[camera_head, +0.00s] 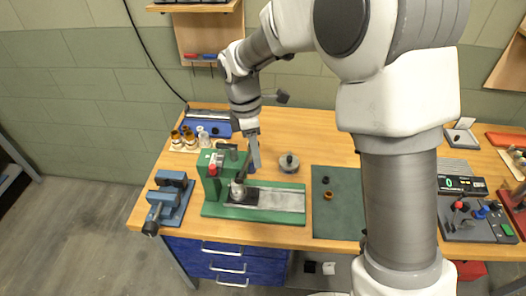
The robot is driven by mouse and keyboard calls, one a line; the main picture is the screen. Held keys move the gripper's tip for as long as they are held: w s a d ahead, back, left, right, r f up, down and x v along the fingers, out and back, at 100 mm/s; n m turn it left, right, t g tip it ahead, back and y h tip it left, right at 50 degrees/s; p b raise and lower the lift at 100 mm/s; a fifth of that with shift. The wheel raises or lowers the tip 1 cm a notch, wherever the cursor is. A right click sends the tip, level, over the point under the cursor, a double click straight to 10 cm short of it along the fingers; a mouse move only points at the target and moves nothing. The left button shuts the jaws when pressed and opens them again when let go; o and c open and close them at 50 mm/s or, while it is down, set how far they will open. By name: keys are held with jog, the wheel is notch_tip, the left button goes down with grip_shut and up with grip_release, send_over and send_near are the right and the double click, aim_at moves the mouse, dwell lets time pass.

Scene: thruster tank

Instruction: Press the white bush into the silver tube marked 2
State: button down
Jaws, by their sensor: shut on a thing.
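I cannot make out the white bush. My gripper (254,165) points down over the press, just right of its column. It is shut on what looks like the press's dark lever (243,164), which slants down toward the tube. The fingers partly hide the contact.
A blue vise (170,198) stands left of the press.

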jog(key=shift+w+a+r, duration=0.1)
jog(key=shift+a+r, duration=0.3)
jog(key=shift+a, duration=0.2)
jog(key=c, duration=0.6)
grip_release()
jog(key=shift+f, duration=0.1)
jog(key=shift+d, duration=0.1)
notch_tip(320, 180, up, 17)
jog(key=w+a, duration=0.1)
jog(key=a, duration=0.1)
jog(key=shift+a, duration=0.2)
jog(key=shift+w, duration=0.1)
